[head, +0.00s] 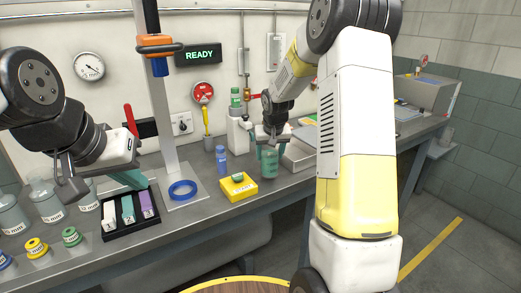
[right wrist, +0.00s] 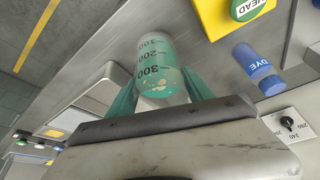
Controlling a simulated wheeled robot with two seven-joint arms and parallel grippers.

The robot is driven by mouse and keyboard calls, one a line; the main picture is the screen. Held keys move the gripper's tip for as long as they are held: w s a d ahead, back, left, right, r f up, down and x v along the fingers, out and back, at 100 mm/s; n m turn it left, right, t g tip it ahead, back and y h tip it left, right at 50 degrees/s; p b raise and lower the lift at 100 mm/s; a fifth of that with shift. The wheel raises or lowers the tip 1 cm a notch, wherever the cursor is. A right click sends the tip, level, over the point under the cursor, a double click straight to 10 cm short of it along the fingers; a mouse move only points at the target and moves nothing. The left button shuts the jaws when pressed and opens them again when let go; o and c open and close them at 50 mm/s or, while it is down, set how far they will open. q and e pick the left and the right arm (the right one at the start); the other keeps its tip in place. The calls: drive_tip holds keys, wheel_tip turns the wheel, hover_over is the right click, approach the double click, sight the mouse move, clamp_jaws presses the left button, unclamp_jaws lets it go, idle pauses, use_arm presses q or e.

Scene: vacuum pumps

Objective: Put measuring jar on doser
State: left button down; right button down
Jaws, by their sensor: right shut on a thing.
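The measuring jar (head: 268,165) is a clear cup with greenish contents, roughly upright above the bench by its front edge. In the right wrist view the jar (right wrist: 155,68) shows the marks 100, 200 and 300. My right gripper (head: 268,148) has its teal fingers on both sides of the jar and is shut on it. A grey metal box (head: 302,155) stands just right of the jar, partly behind my arm; I cannot tell whether it is the doser. My left gripper (head: 128,181) is over the black tray, its finger gap unclear.
The black tray (head: 127,232) holds coloured blocks. A yellow block (head: 238,190) with a green button and a blue dye bottle (head: 221,160) stand left of the jar. Several glass jars stand far left.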

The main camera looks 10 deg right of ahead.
drive_tip(key=shift+f, duration=0.5)
drive_tip(key=shift+f, duration=0.2)
drive_tip(key=shift+c, duration=1.5)
unclamp_jaws()
drive_tip(key=v, duration=0.7)
drive_tip(key=shift+r, duration=0.35)
drive_tip(key=shift+s, duration=0.15)
clamp_jaws()
